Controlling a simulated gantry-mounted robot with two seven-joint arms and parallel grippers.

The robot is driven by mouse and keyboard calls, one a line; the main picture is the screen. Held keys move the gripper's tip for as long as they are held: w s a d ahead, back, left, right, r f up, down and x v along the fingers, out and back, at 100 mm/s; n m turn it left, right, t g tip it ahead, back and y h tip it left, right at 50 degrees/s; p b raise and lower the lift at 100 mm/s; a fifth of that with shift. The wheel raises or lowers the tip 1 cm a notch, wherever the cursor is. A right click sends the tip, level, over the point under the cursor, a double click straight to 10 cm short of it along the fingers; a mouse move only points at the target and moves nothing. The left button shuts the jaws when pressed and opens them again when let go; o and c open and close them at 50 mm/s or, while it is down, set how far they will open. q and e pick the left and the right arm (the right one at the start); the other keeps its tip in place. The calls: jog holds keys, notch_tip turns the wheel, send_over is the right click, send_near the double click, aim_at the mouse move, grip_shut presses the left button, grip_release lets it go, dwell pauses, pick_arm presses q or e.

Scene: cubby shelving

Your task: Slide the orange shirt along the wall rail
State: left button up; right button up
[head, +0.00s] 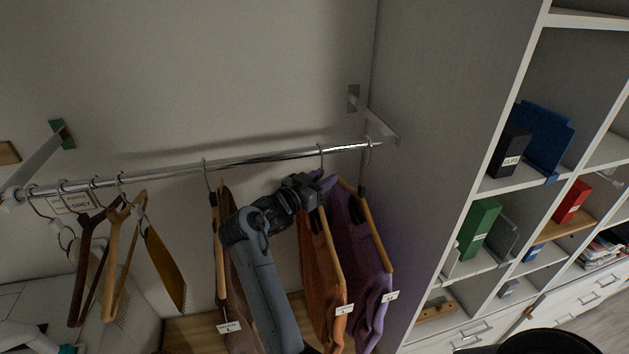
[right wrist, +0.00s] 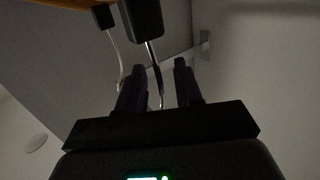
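The orange shirt (head: 322,272) hangs on a wooden hanger from the metal wall rail (head: 270,158), toward its right end. A purple shirt (head: 358,240) hangs just right of it, and a brown garment (head: 240,315) hangs to its left, partly behind my arm. My right gripper (head: 314,184) is just below the rail at the top of the orange shirt's hanger. In the right wrist view its two fingers (right wrist: 158,85) are apart, with a thin metal hanger hook (right wrist: 155,65) between them. Firm contact does not show. My left gripper is not in view.
The right bracket (head: 382,125) and a grey shelf side panel (head: 440,140) stand close right of the purple shirt. Cubbies with boxes are beyond.

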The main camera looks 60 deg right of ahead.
jog(key=shift+d, duration=0.25)
grip_shut()
dwell(0.3)
jog(key=shift+w+a, duration=0.45)
jog(key=shift+a, duration=0.1)
jog(key=w+a+b, duration=0.6)
jog(key=w+a, duration=0.1)
jog(key=a, duration=0.1)
jog(key=shift+w+a, duration=0.25)
jog(key=shift+w, duration=0.15)
